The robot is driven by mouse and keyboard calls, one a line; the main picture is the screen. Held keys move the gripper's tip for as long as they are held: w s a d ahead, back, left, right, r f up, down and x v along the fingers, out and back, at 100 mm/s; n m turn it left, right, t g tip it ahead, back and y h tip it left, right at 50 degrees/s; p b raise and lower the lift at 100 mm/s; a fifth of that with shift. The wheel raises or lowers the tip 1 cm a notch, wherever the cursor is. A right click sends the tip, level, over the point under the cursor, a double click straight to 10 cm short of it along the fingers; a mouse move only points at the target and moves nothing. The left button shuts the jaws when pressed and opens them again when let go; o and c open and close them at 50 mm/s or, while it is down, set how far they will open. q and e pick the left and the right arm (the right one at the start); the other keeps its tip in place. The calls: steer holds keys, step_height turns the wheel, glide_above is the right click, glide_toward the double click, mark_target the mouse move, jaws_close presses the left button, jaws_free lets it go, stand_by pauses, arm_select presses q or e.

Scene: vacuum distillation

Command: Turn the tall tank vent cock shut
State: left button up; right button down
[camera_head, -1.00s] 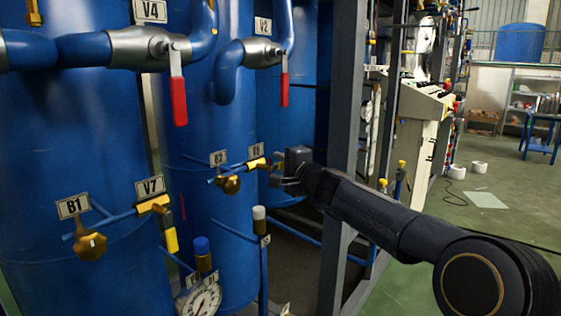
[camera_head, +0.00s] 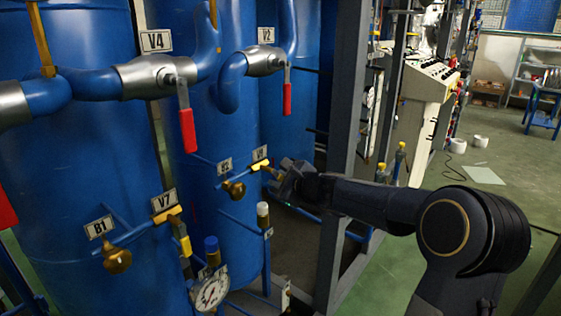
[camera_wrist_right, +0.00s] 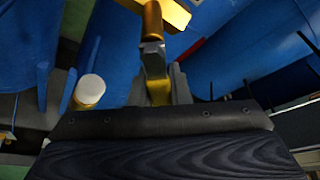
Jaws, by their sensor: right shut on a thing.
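A small yellow vent cock (camera_head: 260,165) sits on a thin blue pipe on the middle blue tank, under a tag (camera_head: 260,153) that seems to read V8. Its yellow lever (camera_head: 272,171) points right and down to my right gripper (camera_head: 279,178). In the right wrist view the cock's yellow body (camera_wrist_right: 175,12) is at the top, and my right gripper (camera_wrist_right: 157,72) is shut on the lever, partly hiding it. My left gripper is not in view.
A brass bulb valve (camera_head: 234,189) hangs just left of the cock. A white-capped pipe (camera_head: 263,215) stands below. Another yellow cock (camera_head: 167,214) with tag V7, a gauge (camera_head: 211,292) and red-handled valves (camera_head: 187,130) are nearby. A grey frame post (camera_head: 344,130) stands behind my right arm.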

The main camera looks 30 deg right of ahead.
steer(key=shift+s+a+f+m+g+y+p, duration=0.3)
steer(key=shift+a+m+y+p, duration=0.3)
steer(key=shift+m+p, duration=0.6)
steer(key=shift+s+a+f+m+g+y+p, duration=0.3)
steer(key=shift+a+m+y+p, duration=0.4)
steer(key=shift+p, duration=1.05)
steer(key=shift+s+a+f+m+g+y+p, duration=0.2)
steer(key=shift+a+m+g+y+p, duration=0.25)
steer(key=shift+m+p, duration=0.8)
steer(key=shift+a+n, duration=0.1)
steer(key=shift+n, duration=0.15)
steer(key=c, duration=1.4)
jaws_free()
steer(key=shift+o, duration=0.2)
steer(key=shift+r, duration=0.1)
steer(key=v, duration=0.7)
steer(key=shift+s, duration=0.35)
steer(key=shift+r, duration=0.15)
